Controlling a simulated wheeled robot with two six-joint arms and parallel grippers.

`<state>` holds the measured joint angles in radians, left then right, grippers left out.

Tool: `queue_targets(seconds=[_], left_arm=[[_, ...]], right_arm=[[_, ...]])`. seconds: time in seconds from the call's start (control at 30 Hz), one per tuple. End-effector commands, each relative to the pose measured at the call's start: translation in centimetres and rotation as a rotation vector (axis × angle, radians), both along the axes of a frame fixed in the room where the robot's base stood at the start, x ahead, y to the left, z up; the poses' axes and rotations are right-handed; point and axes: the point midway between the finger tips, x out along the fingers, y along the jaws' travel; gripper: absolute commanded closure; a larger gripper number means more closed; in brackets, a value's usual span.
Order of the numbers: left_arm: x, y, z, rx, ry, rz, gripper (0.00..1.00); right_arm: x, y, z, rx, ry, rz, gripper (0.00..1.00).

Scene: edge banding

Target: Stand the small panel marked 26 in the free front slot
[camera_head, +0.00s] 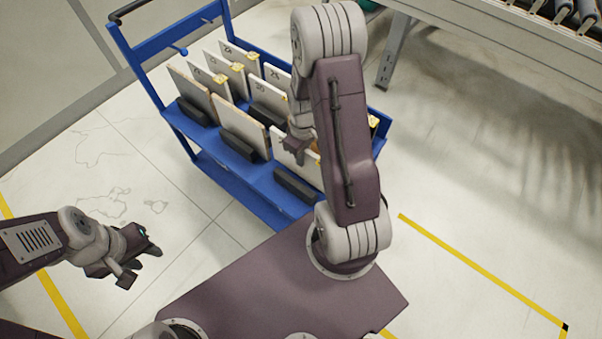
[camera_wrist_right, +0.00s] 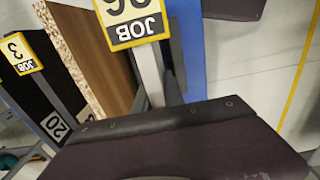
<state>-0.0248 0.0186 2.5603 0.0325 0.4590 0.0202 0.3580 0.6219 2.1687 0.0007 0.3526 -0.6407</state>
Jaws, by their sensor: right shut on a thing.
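The small panel marked 26 shows in the right wrist view as a pale narrow edge (camera_wrist_right: 151,78) below a yellow JOB tag (camera_wrist_right: 133,22), read upside down. My right gripper (camera_wrist_right: 156,92) is shut on it. In the head view my right gripper (camera_head: 297,147) is at the cart's front row, over a white panel (camera_head: 285,147) behind a black holder (camera_head: 297,186). The arm hides part of this panel, and I cannot tell whether it is fully seated. My left gripper (camera_head: 141,262) is empty and open, away from the cart at the left.
The blue cart (camera_head: 236,186) holds several panels with yellow tags in black holders. A front-row panel (camera_head: 240,128) stands left of my right gripper. A brown chipboard panel (camera_wrist_right: 98,52) is close by in the wrist view. A roller conveyor (camera_head: 520,25) stands at top right.

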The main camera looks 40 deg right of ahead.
Motion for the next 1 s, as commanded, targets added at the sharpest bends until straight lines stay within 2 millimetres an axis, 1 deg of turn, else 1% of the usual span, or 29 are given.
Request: queue_targets(seconds=[0.03,0.1,0.27,0.3,0.37,0.5,0.73,0.87,0.9,0.93,0.97,1.0], left_arm=[[0.0,0.0,-0.5,0.000,0.000,0.000,0.64],[0.0,0.0,-0.6,0.000,0.000,0.000,0.64],[0.0,0.0,-0.6,0.000,0.000,0.000,0.64],[0.0,0.0,-0.7,0.000,0.000,0.000,0.64],[0.0,0.0,-1.0,0.000,0.000,0.000,0.64],[0.0,0.0,-1.5,0.000,0.000,0.000,0.64],[0.0,0.0,-1.4,0.000,0.000,0.000,0.64],[0.0,0.0,-1.7,0.000,0.000,0.000,0.64],[0.0,0.0,-1.6,0.000,0.000,0.000,0.64],[0.0,0.0,-1.6,0.000,0.000,0.000,0.64],[0.0,0.0,-1.6,0.000,0.000,0.000,0.64],[0.0,0.0,-1.6,0.000,0.000,0.000,0.64]], right_arm=[[0.0,0.0,-1.2,0.001,0.001,0.000,1.00],[0.0,0.0,-2.0,0.000,0.000,0.000,1.00],[0.1,0.0,-2.3,0.000,-0.002,0.000,1.00],[0.1,0.0,-2.6,-0.001,-0.001,0.000,1.00],[0.0,0.0,-3.5,0.000,0.000,0.000,1.00],[0.0,0.0,-5.8,0.001,0.001,0.000,1.00],[0.1,0.0,-5.9,-0.001,-0.003,0.000,1.00],[0.1,0.0,-6.3,-0.001,-0.002,0.000,1.00],[0.1,0.0,-6.2,0.000,-0.002,0.000,0.75],[0.1,0.0,-6.2,0.000,-0.002,0.000,0.67],[0.1,0.0,-6.2,0.000,-0.002,0.000,0.65],[0.1,0.0,-6.2,0.000,-0.002,0.000,0.65]])
